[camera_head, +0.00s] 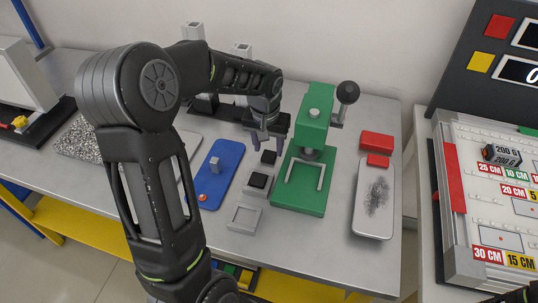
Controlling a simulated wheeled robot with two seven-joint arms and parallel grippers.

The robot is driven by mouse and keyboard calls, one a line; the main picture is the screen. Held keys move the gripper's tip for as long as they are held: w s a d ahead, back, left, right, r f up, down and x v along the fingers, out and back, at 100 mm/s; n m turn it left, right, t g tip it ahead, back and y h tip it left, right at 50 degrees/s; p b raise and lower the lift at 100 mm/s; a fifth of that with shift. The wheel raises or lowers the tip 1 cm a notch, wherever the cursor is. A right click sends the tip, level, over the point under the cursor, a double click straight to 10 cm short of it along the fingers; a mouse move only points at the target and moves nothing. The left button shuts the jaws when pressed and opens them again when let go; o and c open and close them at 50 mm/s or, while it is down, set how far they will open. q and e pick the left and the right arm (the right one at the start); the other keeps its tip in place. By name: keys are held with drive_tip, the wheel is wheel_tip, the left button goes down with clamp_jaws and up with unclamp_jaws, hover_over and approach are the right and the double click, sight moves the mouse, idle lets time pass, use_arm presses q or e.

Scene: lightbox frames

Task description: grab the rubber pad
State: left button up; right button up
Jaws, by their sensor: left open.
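Two small black square pads, which look like rubber, are in the middle of the table. The farther black pad (268,157) lies just below my left gripper (267,146). The nearer black pad (259,181) sits on a grey square block. I cannot tell for sure which one is the rubber pad of the task. My left gripper points down, open, with its fingertips close above the farther pad; I cannot tell whether they touch it.
A green press (299,198) stands close right of the pads. A blue board (218,172) lies to the left and an empty grey square holder (244,218) in front. Red blocks (376,142) and a grey plate (373,221) are farther right. A scoreboard table (490,215) stands at far right.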

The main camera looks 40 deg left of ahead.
sight(269, 155)
use_arm(q)
drive_tip(key=shift+w+a+f, duration=0.1)
drive_tip(key=shift+w+f, duration=0.05)
drive_tip(key=shift+f, duration=1.35)
clamp_jaws()
